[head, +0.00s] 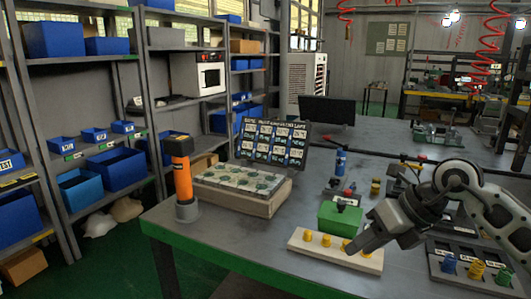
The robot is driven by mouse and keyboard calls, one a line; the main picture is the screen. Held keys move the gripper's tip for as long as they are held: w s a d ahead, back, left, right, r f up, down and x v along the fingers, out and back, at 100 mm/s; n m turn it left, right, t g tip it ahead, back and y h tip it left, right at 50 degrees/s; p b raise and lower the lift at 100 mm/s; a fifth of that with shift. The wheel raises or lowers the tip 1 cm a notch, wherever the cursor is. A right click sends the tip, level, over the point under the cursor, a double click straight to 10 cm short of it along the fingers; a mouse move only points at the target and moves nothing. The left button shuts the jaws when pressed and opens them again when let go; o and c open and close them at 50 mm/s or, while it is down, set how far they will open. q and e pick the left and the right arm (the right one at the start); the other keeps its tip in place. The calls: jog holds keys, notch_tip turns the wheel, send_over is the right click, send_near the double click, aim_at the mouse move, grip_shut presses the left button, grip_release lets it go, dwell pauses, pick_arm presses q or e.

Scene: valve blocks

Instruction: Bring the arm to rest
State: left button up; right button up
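My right arm (430,205) comes in from the right over the table. Its gripper (352,247) points down and left, with the fingertips over the right part of a pale wooden block (308,246). Several yellow pegs (326,240) stand in that block; the gripper partly covers the pegs at its right end. I cannot tell whether the gripper touches the block or a peg, or whether its fingers are open or shut. My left gripper is not in view.
A green block (340,218) stands just behind the wooden block. A dark tray (480,275) with blue and yellow parts lies at right. A wooden box (238,190), a picture board (272,142) and an orange cylinder (181,178) stand at left. The table's front left is clear.

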jog(key=s+a+r+m+t+y+p, duration=0.2)
jog(key=s+a+m+t+y, duration=0.2)
jog(key=a+m+y, duration=0.3)
jog(key=s+a+r+m+t+y+p, duration=0.1)
jog(key=s+a+r+m+t+y, duration=0.2)
jog(key=a+m+y, duration=0.35)
jog(key=s+d+f+m+t+h+p, duration=0.1)
jog(key=s+d+f+m+t+h, duration=0.2)
jog(key=f+m+h, duration=0.65)
jog(key=s+d+f+m+t+h+p, duration=0.1)
jog(key=s+d+f+m+t+h, duration=0.15)
jog(key=d+f+m+h, duration=0.7)
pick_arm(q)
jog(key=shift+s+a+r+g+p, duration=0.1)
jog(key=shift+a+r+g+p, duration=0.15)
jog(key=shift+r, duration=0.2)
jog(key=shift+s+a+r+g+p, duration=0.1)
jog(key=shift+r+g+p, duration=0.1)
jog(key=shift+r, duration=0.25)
pick_arm(e)
jog(key=s+a+f+m+g+y, duration=0.2)
jog(key=s+a+f+m+g, duration=0.1)
jog(key=s+f+m+g, duration=0.1)
jog(key=s+m+g, duration=0.1)
jog(key=s+m, duration=0.1)
jog(key=s, duration=0.1)
jog(key=shift+s+a+f+y, duration=0.25)
jog(key=shift+s+f+y, duration=0.1)
jog(key=shift+f, duration=0.05)
